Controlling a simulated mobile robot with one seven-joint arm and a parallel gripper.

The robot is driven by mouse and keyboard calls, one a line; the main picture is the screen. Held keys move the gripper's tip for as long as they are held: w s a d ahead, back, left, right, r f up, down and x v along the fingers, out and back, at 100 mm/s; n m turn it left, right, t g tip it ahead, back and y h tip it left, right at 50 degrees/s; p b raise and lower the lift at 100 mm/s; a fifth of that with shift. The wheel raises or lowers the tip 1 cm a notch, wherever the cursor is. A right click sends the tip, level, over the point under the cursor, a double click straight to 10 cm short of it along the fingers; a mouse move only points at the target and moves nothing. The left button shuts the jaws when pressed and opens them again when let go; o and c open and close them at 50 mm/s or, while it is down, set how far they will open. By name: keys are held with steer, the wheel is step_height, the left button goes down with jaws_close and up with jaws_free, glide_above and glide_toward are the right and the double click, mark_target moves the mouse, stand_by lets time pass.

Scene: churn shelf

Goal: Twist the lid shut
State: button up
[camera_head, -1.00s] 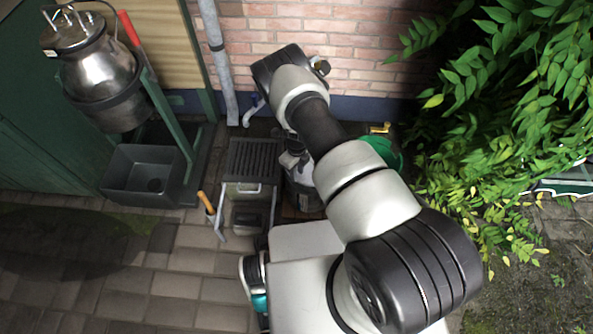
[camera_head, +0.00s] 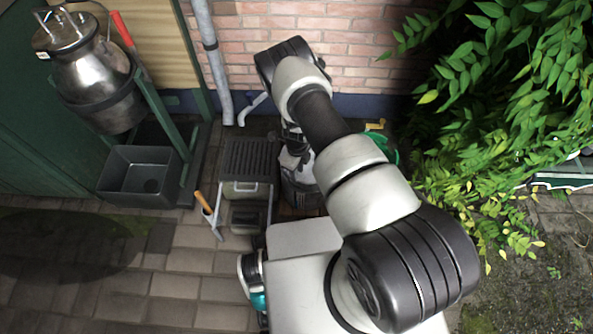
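A shiny steel churn (camera_head: 93,70) sits tilted in a dark ring on a green stand at the upper left. A metal lid (camera_head: 62,38) with upright handles or tubes is on its top. From here I cannot tell how tightly the lid sits. My arm reaches up from the bottom right to its elbow near the brick wall. Pale and dark parts, perhaps my wrist, show below the elbow, partly behind the arm. My gripper's fingers are not visible. The arm parts in view are well to the right of the churn.
A grey basin (camera_head: 139,176) stands below the churn. A dark slatted shelf (camera_head: 251,160) is right of it, with an orange-handled tool (camera_head: 204,204) in front. A green bucket (camera_head: 385,147) is partly behind my arm. Leafy branches (camera_head: 500,110) fill the right. Paving at the lower left is clear.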

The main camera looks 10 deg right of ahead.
steer(key=o, duration=0.3)
step_height(320, 180, up, 17)
steer(key=p, duration=0.5)
steer(key=shift+r, duration=0.2)
